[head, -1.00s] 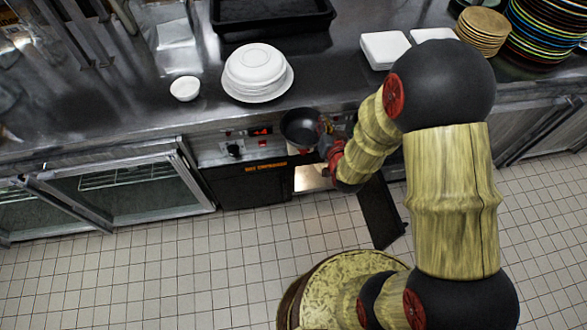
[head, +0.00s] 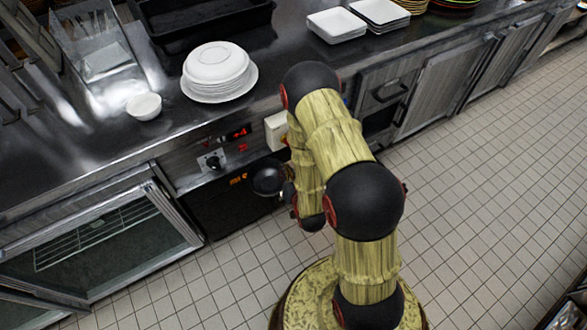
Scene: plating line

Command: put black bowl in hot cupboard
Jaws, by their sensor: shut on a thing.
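The black bowl (head: 268,178) is in my gripper (head: 288,192), held in front of the counter and below its top edge. The gripper is shut on the bowl's right side and partly hidden by my arm. The hot cupboard (head: 222,208) is the black front under the counter, with orange lettering partly covered by the bowl. The bowl overlaps this front in the picture; I cannot tell the gap between them.
A control panel (head: 212,160) with a knob and red display is above the cupboard. A glass-fronted cabinet (head: 110,235) stands at left. A white plate stack (head: 218,72), a small white bowl (head: 144,106) and square dishes (head: 337,26) are on the counter. The tiled floor (head: 480,200) at right is clear.

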